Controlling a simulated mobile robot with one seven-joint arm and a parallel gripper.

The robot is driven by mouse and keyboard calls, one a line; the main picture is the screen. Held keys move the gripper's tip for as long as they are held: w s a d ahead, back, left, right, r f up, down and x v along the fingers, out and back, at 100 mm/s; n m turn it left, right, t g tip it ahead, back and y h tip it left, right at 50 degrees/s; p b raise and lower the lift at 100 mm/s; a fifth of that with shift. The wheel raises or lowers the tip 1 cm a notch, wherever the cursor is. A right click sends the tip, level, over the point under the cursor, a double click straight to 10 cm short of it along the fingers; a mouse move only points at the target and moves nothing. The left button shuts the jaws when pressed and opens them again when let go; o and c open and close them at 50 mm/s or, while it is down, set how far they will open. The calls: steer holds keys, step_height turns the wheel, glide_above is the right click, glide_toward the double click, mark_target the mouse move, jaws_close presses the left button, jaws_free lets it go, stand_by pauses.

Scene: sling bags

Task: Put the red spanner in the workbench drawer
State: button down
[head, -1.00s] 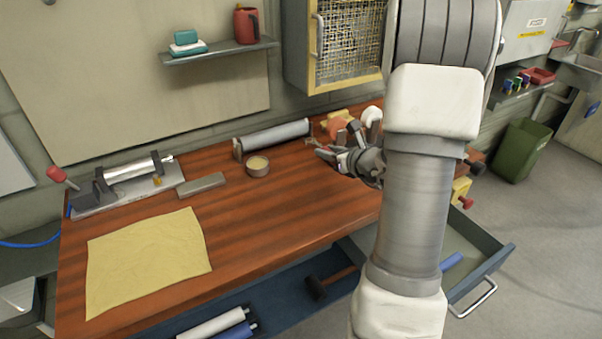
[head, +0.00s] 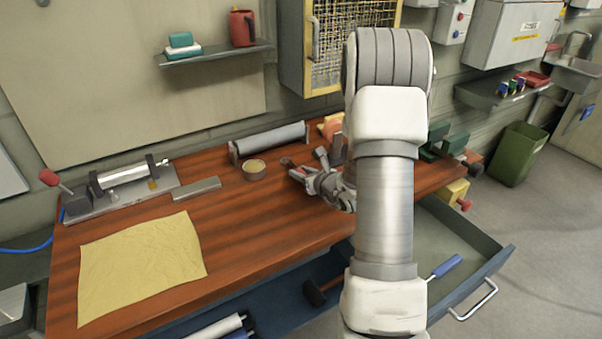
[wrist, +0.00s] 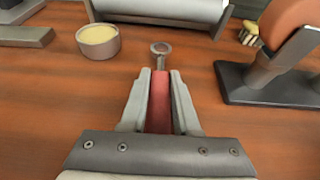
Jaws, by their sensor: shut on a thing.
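The red spanner (wrist: 160,95) is between the fingers of my gripper (wrist: 160,88) in the wrist view, its grey ring end pointing forward over the wooden top. My gripper is shut on its red handle. In the head view my gripper (head: 300,174) is over the workbench (head: 240,225), right of the small round tin. I cannot tell whether the spanner touches the bench top. The workbench drawer (head: 482,262) is pulled open at the right, with a blue-handled tool (head: 443,267) in it. My arm hides part of the drawer.
The small tin (head: 254,169) and a grey roller (head: 268,140) stand near my gripper. A grinder-like tool with an orange wheel (wrist: 295,30) is close on the right. A yellow cloth (head: 142,265) lies at the left. A lower shelf holds a hammer (head: 314,293).

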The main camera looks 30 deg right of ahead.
steer(key=shift+f+b, duration=0.2)
steer(key=shift+b, duration=0.1)
steer(key=c, duration=0.7)
jaws_free()
steer(key=shift+o, duration=0.2)
steer(key=shift+r, duration=0.15)
